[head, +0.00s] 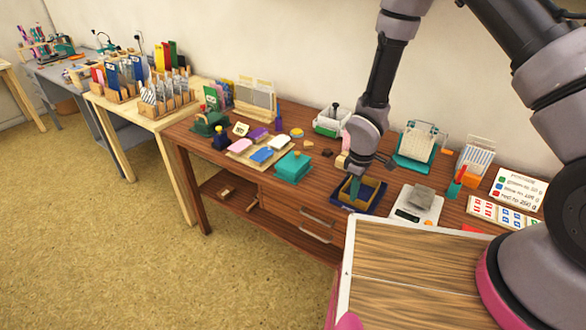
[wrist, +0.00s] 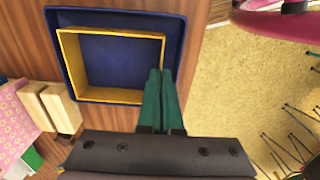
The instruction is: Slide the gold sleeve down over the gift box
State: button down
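The gold sleeve (wrist: 112,97) is an open square frame with thin walls, over the blue tray (wrist: 52,50). In the head view the sleeve (head: 347,190) shows at the tray (head: 378,203). A flat dark blue surface fills the sleeve's opening; I cannot tell whether it is the tray floor or a box top. My gripper (wrist: 160,72) has its two green fingers close together on the sleeve's right wall, near its lower corner. It also shows in the head view (head: 354,188). A pink patterned thing (wrist: 14,115) lies left of the sleeve, partly cut off; I cannot tell whether it is the gift box.
Pale wooden blocks (wrist: 60,107) stand left of the tray. A scale (head: 416,205) with a grey block is to the tray's right, and a teal box (head: 293,167) to its left. The table's front edge is close to the tray.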

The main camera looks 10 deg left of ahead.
jog(key=shift+r, duration=3)
